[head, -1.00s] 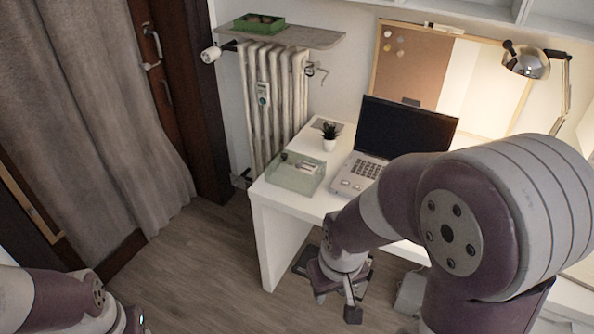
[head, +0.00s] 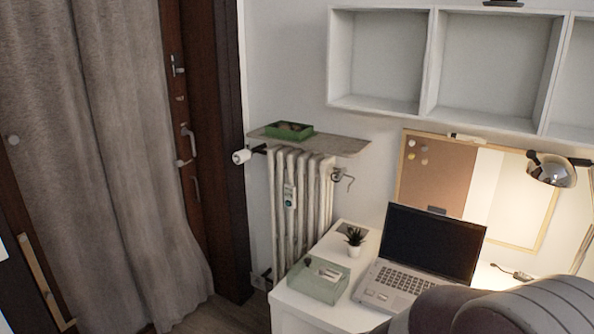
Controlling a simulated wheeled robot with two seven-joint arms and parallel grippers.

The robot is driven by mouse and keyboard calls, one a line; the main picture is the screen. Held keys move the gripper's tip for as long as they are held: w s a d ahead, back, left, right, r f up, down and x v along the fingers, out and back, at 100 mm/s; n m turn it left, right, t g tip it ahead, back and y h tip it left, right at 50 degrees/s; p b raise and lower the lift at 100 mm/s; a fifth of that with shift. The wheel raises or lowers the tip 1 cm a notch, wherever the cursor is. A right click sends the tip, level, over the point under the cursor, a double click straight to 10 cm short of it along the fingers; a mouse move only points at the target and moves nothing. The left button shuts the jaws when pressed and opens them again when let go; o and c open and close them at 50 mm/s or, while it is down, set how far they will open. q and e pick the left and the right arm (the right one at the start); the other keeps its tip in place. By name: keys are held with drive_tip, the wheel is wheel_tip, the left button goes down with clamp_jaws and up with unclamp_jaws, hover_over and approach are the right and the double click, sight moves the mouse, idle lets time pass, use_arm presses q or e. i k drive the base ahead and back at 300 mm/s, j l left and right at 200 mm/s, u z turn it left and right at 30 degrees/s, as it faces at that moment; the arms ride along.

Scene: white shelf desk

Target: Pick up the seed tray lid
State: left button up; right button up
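A green tray (head: 289,131) with dark contents sits on the shelf above the radiator. A pale green, see-through box-like piece (head: 318,281) rests at the left end of the white desk, with small items showing on or in it. I cannot tell for sure which of these, if either, is the seed tray lid.
An open laptop (head: 428,246) and a small potted plant (head: 354,239) stand on the white desk (head: 338,317). A lamp (head: 551,170) is at the right. White wall shelves (head: 433,65) hang above. The radiator (head: 300,203) and a curtain (head: 128,150) are to the left.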

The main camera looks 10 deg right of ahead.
sight(303, 277)
drive_tip(key=i+l+u, duration=0.5)
drive_tip(key=i+l, duration=0.15)
drive_tip(key=i+l+u, duration=0.2)
drive_tip(key=l, duration=0.3)
drive_tip(key=i+l+u, duration=0.25)
drive_tip(key=l, duration=0.2)
